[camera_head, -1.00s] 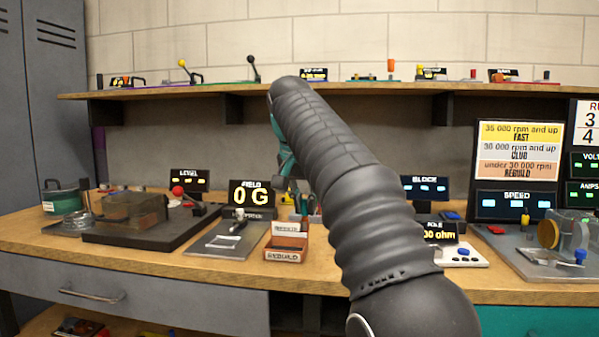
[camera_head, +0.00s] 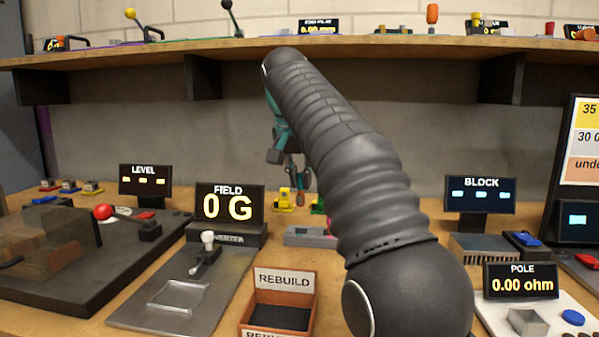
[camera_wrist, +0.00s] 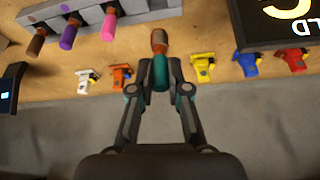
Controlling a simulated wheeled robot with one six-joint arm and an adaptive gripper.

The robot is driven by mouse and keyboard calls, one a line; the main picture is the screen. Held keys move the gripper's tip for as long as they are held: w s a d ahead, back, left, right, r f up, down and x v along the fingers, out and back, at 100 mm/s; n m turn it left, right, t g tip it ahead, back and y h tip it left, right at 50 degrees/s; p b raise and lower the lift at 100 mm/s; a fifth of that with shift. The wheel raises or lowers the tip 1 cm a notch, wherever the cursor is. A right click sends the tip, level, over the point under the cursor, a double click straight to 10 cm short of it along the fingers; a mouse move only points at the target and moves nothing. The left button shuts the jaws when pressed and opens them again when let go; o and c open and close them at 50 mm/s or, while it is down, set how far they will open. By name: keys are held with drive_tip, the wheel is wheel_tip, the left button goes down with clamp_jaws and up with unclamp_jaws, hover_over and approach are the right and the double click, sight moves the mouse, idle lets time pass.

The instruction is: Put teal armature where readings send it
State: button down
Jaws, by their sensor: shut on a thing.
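The teal armature (camera_wrist: 160,74) is held upright between my gripper's fingertips (camera_wrist: 160,88) in the wrist view, with its brown-copper end (camera_wrist: 158,40) pointing away from the wrist. In the head view my gripper (camera_head: 297,172) hangs above the back of the bench, partly hidden by my arm; the brownish end below it shows. The FIELD display (camera_head: 229,203) reads 0 G. The LEVEL display (camera_head: 145,180) and BLOCK display (camera_head: 480,194) show only dashes.
A box labelled REBUILD (camera_head: 284,279) stands at the front middle. Left of it is a grey plate (camera_head: 130,312) with a lever. A grey rack (camera_wrist: 90,14) holds brown, purple and pink pieces. Several small coloured pieces (camera_wrist: 203,66) line the bench. A shelf (camera_head: 130,56) runs above.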

sight(299, 205)
drive_tip(key=shift+s+f, duration=0.1)
drive_tip(key=shift+f, duration=1.05)
drive_tip(key=shift+f+b, duration=1.75)
drive_tip(key=shift+f, duration=0.65)
drive_tip(key=shift+f, duration=0.2)
drive_tip(key=c, duration=1.1)
unclamp_jaws()
drive_tip(key=shift+o, duration=0.2)
